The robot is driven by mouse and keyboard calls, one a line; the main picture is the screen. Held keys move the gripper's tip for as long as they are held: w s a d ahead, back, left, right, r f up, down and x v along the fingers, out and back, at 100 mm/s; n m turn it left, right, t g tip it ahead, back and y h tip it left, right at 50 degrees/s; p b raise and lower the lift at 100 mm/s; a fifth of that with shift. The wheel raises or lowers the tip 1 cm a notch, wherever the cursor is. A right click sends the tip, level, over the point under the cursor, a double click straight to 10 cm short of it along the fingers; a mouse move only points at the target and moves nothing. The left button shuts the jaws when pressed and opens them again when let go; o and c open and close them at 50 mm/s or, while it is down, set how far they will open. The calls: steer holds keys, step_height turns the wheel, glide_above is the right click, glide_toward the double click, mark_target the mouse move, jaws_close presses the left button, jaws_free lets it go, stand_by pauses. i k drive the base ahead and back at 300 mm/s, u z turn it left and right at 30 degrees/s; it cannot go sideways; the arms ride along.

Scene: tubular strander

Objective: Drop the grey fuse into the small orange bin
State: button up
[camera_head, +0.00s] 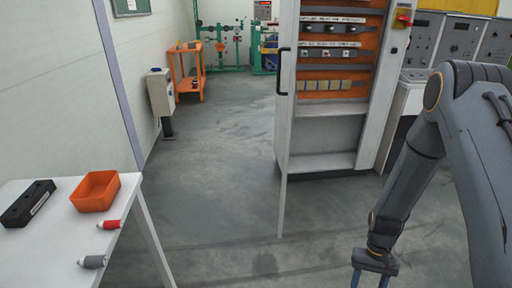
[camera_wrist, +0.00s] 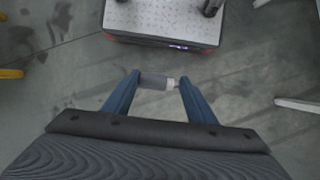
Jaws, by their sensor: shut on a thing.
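My gripper (camera_head: 370,282) hangs at the bottom right of the head view, over the floor, its fingertips cut off by the frame edge. In the wrist view my gripper (camera_wrist: 158,80) is shut on a grey fuse (camera_wrist: 153,82) with a pale end, held crosswise between the two blue fingers. The small orange bin (camera_head: 95,205) stands on the white table at the left, far from my gripper. Its inside looks empty. Another grey fuse (camera_head: 92,262) with a pale tip lies on the table in front of the bin.
A red fuse (camera_head: 108,224) lies beside the bin, near the edge of the white table (camera_head: 45,252). A black block (camera_head: 28,203) lies left of the bin. An open cabinet (camera_head: 330,130) stands in the middle, its door edge jutting forward. Floor between table and cabinet is clear.

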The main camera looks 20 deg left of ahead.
mark_target(113, 194)
steer(key=i, duration=1.3)
steer(key=u, duration=2.85)
